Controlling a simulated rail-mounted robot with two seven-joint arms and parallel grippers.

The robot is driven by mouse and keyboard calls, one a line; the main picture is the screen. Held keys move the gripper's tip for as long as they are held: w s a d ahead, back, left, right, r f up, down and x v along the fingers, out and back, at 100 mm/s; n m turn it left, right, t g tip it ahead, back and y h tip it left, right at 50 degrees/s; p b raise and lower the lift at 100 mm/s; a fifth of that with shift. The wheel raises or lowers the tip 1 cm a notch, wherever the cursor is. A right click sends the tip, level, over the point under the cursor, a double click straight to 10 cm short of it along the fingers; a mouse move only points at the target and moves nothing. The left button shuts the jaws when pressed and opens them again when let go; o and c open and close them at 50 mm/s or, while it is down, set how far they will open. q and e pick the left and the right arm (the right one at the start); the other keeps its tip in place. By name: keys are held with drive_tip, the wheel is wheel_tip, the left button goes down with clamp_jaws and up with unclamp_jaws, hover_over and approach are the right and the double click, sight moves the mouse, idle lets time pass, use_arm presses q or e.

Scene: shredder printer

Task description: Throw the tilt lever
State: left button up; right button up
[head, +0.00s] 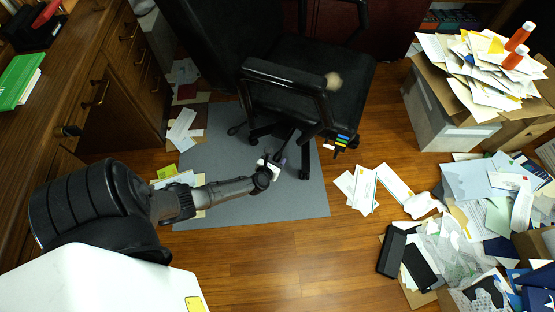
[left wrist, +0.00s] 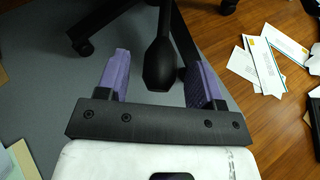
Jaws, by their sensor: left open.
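The black office chair (head: 310,95) stands on a grey mat. A black lever with a thick, flared end (left wrist: 160,65) hangs below the seat. In the left wrist view its end shows between the two purple fingers of my left gripper (left wrist: 160,85), with gaps on both sides. I cannot tell how deep it sits between them. In the head view my left gripper (head: 273,162) is open at the chair's near side, low by the base. Another dark paddle (head: 236,129) sticks out left of the chair. My right gripper is not in view.
Chair base legs and casters (head: 304,173) are close to the gripper. A wooden desk with drawers (head: 95,85) stands at the left. Loose papers (head: 365,188) and a full paper box (head: 450,115) lie to the right. The near wooden floor (head: 285,255) is clear.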

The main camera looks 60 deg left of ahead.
use_arm(q)
drive_tip(key=shift+b+x, duration=0.35)
drive_tip(key=shift+x, duration=0.75)
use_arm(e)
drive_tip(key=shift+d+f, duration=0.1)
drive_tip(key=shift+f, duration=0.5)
use_arm(q)
drive_tip(key=shift+s, duration=0.1)
drive_tip(key=shift+c, duration=0.4)
